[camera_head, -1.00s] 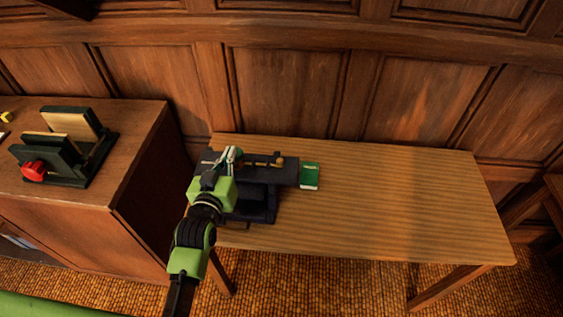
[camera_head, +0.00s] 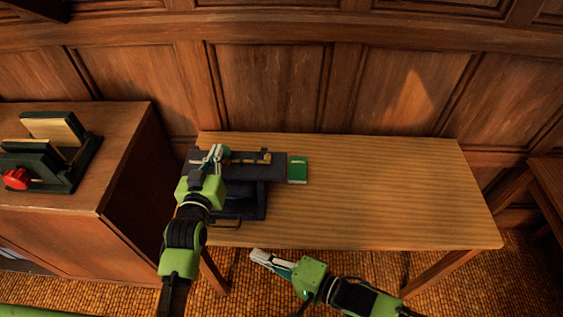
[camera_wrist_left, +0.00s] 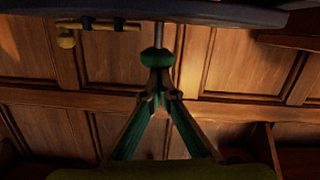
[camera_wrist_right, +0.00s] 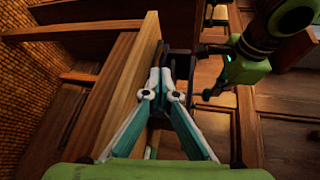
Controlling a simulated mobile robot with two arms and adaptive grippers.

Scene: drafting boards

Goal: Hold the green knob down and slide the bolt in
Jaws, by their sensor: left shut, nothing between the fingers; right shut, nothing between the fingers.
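The dark fixture (camera_head: 196,158) lies at the left end of the wooden table. The brass bolt (camera_head: 265,157) runs along its top, and its round handle shows in the left wrist view (camera_wrist_left: 67,41). The green knob (camera_wrist_left: 154,57) sits on a grey stem in the left wrist view. My left gripper (camera_head: 217,152) is over the fixture, shut, with its tips (camera_wrist_left: 158,75) right at the knob; I cannot tell whether the knob is pressed. My right gripper (camera_head: 256,255) is shut and empty, just off the table's front edge, clear of the bolt.
A green and white block (camera_head: 298,170) lies at the fixture's right end. The table (camera_head: 390,190) is bare to the right. A cabinet (camera_head: 90,185) on the left carries a dark stand with a red knob (camera_head: 17,179). A panelled wall (camera_head: 270,90) closes off the back.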

